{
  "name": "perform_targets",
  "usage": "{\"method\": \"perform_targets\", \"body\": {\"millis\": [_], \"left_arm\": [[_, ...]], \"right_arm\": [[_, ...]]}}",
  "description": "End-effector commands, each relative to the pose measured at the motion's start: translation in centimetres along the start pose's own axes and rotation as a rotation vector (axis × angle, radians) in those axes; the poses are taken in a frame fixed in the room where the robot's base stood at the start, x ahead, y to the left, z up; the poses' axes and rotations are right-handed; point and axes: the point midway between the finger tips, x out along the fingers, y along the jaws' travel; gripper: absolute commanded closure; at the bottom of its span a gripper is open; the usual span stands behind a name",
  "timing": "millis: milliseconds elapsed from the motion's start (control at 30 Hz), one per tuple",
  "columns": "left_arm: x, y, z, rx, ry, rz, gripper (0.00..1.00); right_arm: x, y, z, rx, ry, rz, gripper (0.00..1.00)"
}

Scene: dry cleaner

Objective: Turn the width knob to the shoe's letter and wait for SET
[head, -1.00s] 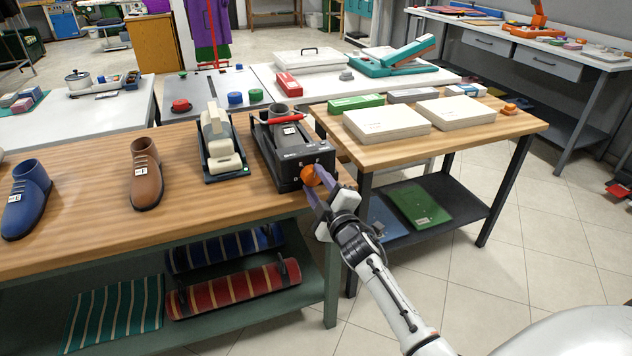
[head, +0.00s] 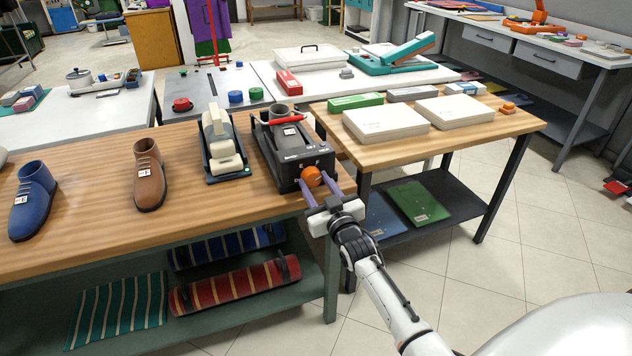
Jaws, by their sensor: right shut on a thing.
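A black shoe-stretching machine (head: 290,152) stands at the right end of the wooden bench. A grey shoe (head: 283,128) with a white label sits in it; the letter is too small to read. A red bar lies across the machine's top. The orange width knob (head: 312,176) is on its front face. My right gripper (head: 320,183) is shut on the knob, with one purple finger on each side. The fingers and hand look rolled compared with earlier. No SET sign can be read. My left gripper is not in view.
A brown shoe (head: 148,175) and a blue shoe (head: 33,200) with labels stand on the bench (head: 95,225). A black stand with cream forms (head: 222,150) is beside the machine. A side table (head: 370,152) with white boxes is close to the right.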

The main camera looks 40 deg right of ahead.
Motion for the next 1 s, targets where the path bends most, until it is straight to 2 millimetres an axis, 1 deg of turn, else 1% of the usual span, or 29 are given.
{"method": "perform_targets", "body": {"millis": [300,533,733,1000], "left_arm": [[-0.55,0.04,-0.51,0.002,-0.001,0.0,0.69],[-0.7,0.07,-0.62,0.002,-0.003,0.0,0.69],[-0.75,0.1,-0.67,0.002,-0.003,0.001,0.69],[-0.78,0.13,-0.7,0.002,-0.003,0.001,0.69]], "right_arm": [[-0.03,0.01,0.06,0.296,-0.003,0.0,0.83],[-0.04,-0.04,0.12,0.477,-0.003,-0.001,0.83],[-0.04,-0.04,0.12,0.586,-0.003,-0.001,0.83],[-0.04,-0.01,0.11,0.659,-0.002,0.0,0.83]]}}
